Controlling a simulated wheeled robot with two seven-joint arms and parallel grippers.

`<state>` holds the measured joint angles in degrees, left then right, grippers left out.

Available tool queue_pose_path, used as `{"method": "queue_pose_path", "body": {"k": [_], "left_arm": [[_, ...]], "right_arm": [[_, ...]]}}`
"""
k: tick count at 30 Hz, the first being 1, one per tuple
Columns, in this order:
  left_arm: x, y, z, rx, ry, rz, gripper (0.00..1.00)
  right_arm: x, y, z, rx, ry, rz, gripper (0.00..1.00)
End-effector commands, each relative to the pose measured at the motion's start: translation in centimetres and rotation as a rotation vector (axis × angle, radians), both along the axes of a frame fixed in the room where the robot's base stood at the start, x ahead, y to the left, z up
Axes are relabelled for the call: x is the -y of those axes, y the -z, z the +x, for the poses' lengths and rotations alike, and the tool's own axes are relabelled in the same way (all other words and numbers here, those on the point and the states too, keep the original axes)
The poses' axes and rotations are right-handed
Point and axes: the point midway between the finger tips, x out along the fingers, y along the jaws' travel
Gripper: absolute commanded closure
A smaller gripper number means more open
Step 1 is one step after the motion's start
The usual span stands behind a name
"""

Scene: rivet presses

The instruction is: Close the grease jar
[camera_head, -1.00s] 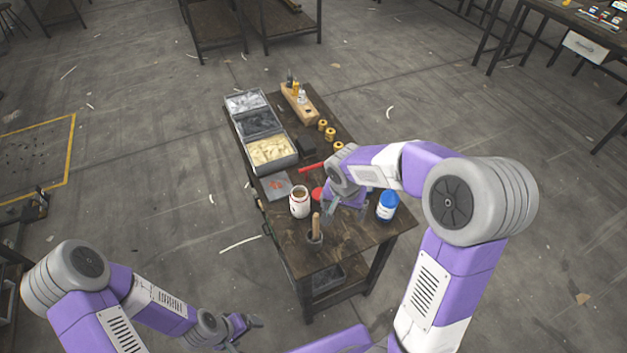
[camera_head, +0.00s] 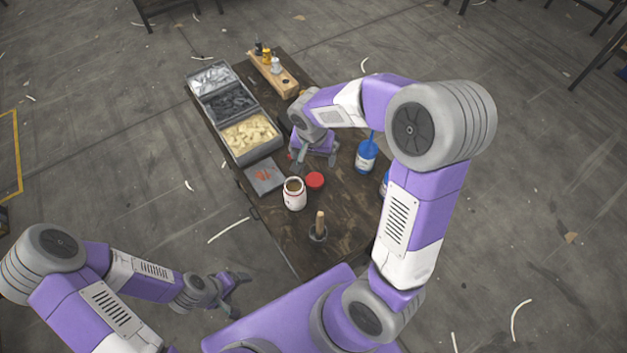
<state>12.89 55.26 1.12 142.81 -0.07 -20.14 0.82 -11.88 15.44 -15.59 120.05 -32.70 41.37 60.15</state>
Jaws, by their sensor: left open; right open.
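The grease jar (camera_head: 294,194) is white with a label and stands upright on the dark table. Its top is open and brown content shows inside. A red lid (camera_head: 315,180) lies flat on the table beside the jar, to its right and slightly behind, apart from it. My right gripper (camera_head: 315,163) is open and empty, just behind the lid, fingers pointing down; its height above the table is hard to tell. My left gripper (camera_head: 238,280) is open and empty, off the table's left front side, well away from jar and lid.
A pot with a wooden-handled tool (camera_head: 319,228) stands in front of the jar. A blue bottle (camera_head: 366,157) is at right. A grey plate (camera_head: 265,176) and compartment box (camera_head: 249,141) lie at left. A wooden rack (camera_head: 285,84) with small bottles stands behind.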

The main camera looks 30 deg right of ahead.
Motion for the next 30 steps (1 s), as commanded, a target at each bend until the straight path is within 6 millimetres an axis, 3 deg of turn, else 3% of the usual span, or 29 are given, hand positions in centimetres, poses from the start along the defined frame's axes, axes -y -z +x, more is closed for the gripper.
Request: {"method": "queue_pose_path", "body": {"k": [1, 13, 30], "left_arm": [[0.0, 1.2, 0.1, 0.001, 0.0, 0.0, 0.16], [0.0, 6.5, 0.1, 0.002, -0.001, 0.0, 0.16], [0.0, 7.1, 0.1, 0.002, -0.001, 0.0, 0.16]], "right_arm": [[0.0, 1.2, 0.0, 0.0, 0.0, 0.0, 0.1], [0.0, 6.5, 0.1, 0.0, 0.0, 0.0, 0.1], [0.1, 7.5, 0.1, -0.002, -0.001, -0.001, 0.1]]}}
